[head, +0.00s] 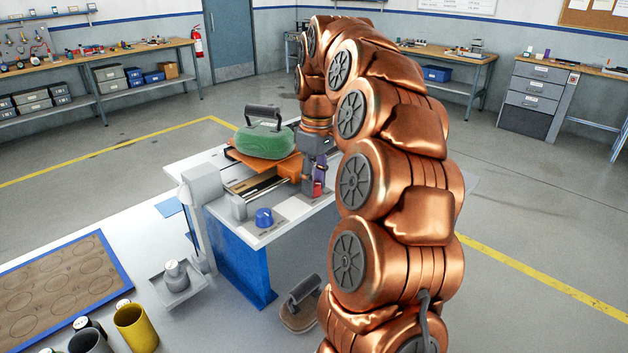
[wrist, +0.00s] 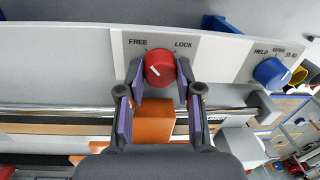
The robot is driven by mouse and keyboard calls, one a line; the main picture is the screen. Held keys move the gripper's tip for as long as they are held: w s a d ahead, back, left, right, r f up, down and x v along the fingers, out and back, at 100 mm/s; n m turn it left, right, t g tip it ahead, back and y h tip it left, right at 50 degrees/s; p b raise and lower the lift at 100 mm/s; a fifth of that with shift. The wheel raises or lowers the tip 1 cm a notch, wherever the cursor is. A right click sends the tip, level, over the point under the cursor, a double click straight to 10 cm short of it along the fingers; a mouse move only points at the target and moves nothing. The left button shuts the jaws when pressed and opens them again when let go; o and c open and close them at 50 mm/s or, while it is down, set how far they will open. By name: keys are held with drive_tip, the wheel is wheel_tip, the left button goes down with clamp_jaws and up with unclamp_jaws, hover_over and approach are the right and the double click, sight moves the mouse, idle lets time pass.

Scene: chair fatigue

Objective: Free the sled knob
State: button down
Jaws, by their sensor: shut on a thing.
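The red sled knob (wrist: 160,69) sits on a pale panel (wrist: 215,55) between the labels FREE on its left and LOCK on its right. A short white slanted mark shows on its face; I cannot tell for sure which label it points to. My gripper (wrist: 160,84) has its purple-padded fingers on either side of the knob and is shut on it. In the head view my gripper (head: 319,173) is at the near right of the machine, partly hidden by my arm. The orange sled (wrist: 153,124) lies below the knob on its rails.
A blue knob (wrist: 271,71) with HELD and other labels is to the right. A green weight with a dark handle (head: 265,140) rests on the sled's orange plate. Another handled weight (head: 301,303) lies near my arm.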

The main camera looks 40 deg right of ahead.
drive_tip(key=shift+n, duration=0.4)
drive_tip(key=c, duration=0.8)
unclamp_jaws()
drive_tip(key=shift+o, duration=0.2)
